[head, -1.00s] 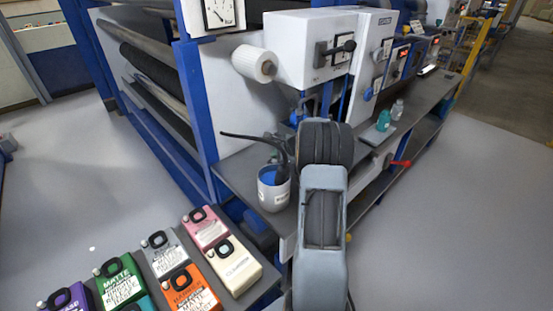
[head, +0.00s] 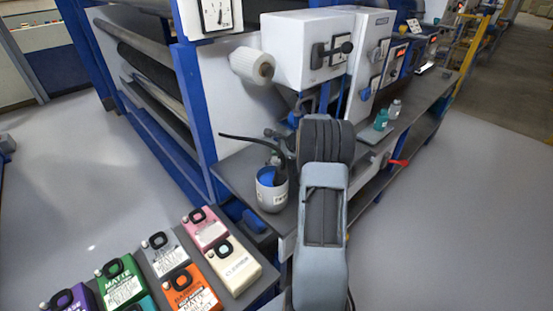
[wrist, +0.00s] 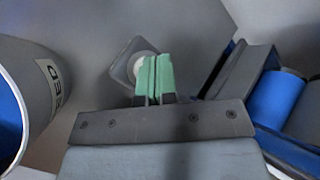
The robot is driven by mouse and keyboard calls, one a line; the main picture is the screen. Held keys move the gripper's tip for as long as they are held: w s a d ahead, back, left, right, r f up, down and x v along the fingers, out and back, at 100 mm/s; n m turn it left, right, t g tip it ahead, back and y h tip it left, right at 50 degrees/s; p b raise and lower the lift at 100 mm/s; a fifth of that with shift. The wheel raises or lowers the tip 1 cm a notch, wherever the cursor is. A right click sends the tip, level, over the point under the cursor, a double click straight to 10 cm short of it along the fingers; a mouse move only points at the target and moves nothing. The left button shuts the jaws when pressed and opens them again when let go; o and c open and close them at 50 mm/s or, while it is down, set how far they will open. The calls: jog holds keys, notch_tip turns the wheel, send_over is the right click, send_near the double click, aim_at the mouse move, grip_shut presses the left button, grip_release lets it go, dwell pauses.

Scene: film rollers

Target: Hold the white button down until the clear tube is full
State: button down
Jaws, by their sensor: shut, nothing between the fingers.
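The white button (wrist: 136,68) shows in the wrist view as a pale round face in a grey square housing, partly covered by my fingertips. My gripper (wrist: 155,76) has green fingertips, closed together with nothing between them. The tips overlap the button in the picture; I cannot tell whether they touch or press it. In the head view my own arm hides the gripper and the button. I cannot make out the clear tube or its level in either view.
A blue cylinder (wrist: 275,98) lies at the right. Several coloured containers (head: 120,281) stand at the lower left.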

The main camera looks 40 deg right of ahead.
aim_at(276, 159)
jog(key=shift+a+r+p, duration=0.1)
jog(key=shift+r+p, duration=0.25)
jog(key=shift+r, duration=0.15)
notch_tip(276, 159, up, 4)
jog(key=p, duration=0.3)
jog(key=shift+r, duration=0.1)
